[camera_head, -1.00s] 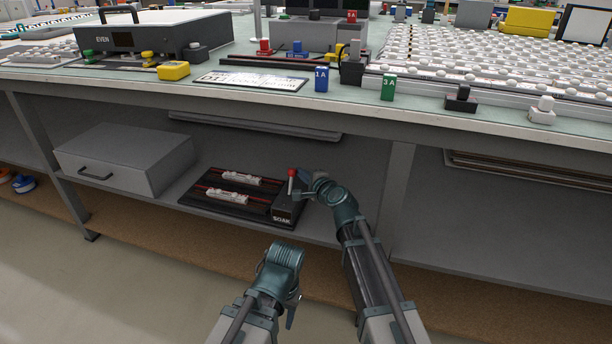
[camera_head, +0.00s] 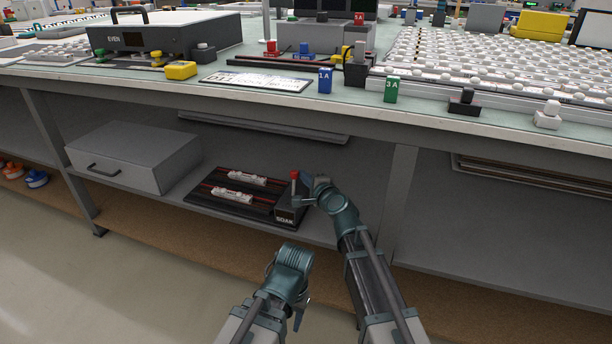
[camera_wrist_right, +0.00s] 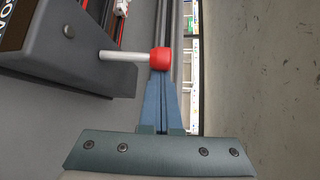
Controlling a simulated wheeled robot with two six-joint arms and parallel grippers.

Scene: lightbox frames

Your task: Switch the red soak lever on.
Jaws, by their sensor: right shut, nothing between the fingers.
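The red-knobbed soak lever (camera_head: 294,174) sticks up from the dark box labelled SOAK (camera_head: 285,219) on the under-bench shelf. In the right wrist view, the red knob (camera_wrist_right: 160,59) sits on a silver rod coming out of the box's side. My right gripper (camera_head: 306,181) is just right of the lever; in its wrist view, the shut blue fingers (camera_wrist_right: 161,78) end at the knob, empty. They overlap its lower edge, and I cannot tell if they touch. My left gripper (camera_head: 298,317) hangs low in front of the shelf; its jaws are too hidden to judge.
The black base (camera_head: 207,208) beside the box carries white modules (camera_head: 234,194) on red rails. A grey drawer unit (camera_head: 125,155) stands left of it. The worktop edge (camera_head: 260,98) overhangs the shelf, and a bench leg (camera_head: 398,190) stands to the right.

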